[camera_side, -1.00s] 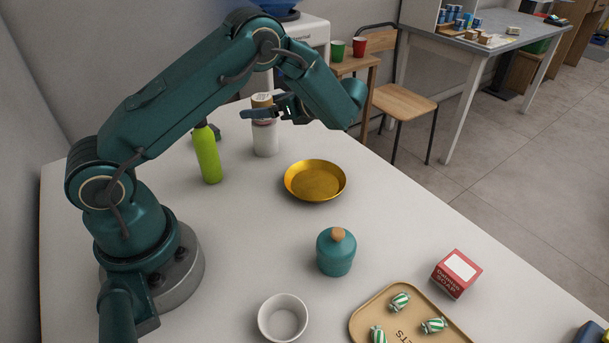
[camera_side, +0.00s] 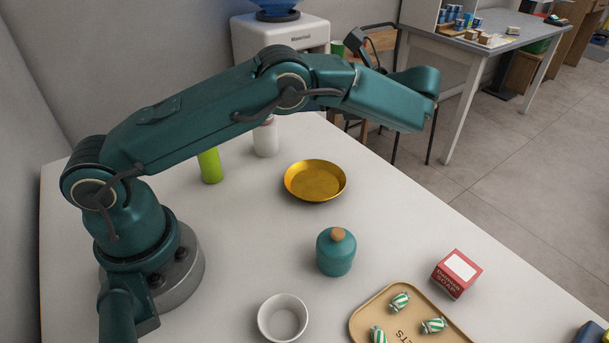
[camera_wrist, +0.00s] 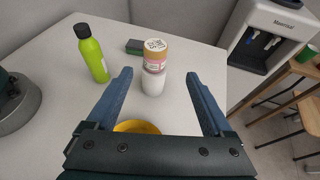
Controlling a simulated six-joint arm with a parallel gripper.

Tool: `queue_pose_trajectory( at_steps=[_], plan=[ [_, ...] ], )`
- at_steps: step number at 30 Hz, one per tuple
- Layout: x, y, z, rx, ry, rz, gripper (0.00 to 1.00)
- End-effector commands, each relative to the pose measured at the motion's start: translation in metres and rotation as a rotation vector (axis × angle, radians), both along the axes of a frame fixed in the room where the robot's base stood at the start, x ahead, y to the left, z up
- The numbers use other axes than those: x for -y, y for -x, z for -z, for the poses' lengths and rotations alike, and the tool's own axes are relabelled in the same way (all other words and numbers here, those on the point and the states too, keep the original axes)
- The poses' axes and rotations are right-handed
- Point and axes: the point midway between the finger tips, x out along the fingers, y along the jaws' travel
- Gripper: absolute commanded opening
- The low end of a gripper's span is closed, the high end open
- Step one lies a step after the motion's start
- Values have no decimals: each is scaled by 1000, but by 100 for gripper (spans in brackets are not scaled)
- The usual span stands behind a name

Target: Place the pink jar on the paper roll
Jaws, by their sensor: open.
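The pink jar (camera_wrist: 156,62), with a tan patterned lid, stands upright on top of the white paper roll (camera_wrist: 153,84) in the wrist view. In the side view the paper roll (camera_side: 265,142) stands at the back of the table, and my arm hides nearly all of the jar. My gripper (camera_wrist: 159,74) is open and empty. Its two fingers show to either side of the jar and roll in the wrist view, with the jar beyond them and apart from them. The gripper's jaws are hidden in the side view.
A green bottle (camera_wrist: 91,53) stands left of the roll, a dark block (camera_wrist: 134,46) behind it. A gold bowl (camera_side: 315,181) lies in front. Nearer are a teal lidded pot (camera_side: 335,255), white bowl (camera_side: 283,318), red box (camera_side: 456,275) and tan tray (camera_side: 375,309) with candies.

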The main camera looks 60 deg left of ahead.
Motion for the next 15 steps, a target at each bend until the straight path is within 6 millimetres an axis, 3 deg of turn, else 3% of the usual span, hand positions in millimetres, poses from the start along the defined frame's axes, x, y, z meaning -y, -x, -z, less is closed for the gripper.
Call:
queue_pose_trajectory(
  at_steps=[5, 8, 12, 15],
  plan=[
    [-18, -47, -46, 3, -2, 302, 86],
    [-24, -87, -95, -49, -66, 607, 86],
    [-6, -126, -166, -220, -255, 1040, 86],
    [22, -136, -208, -406, -448, 1319, 86]
  ],
)
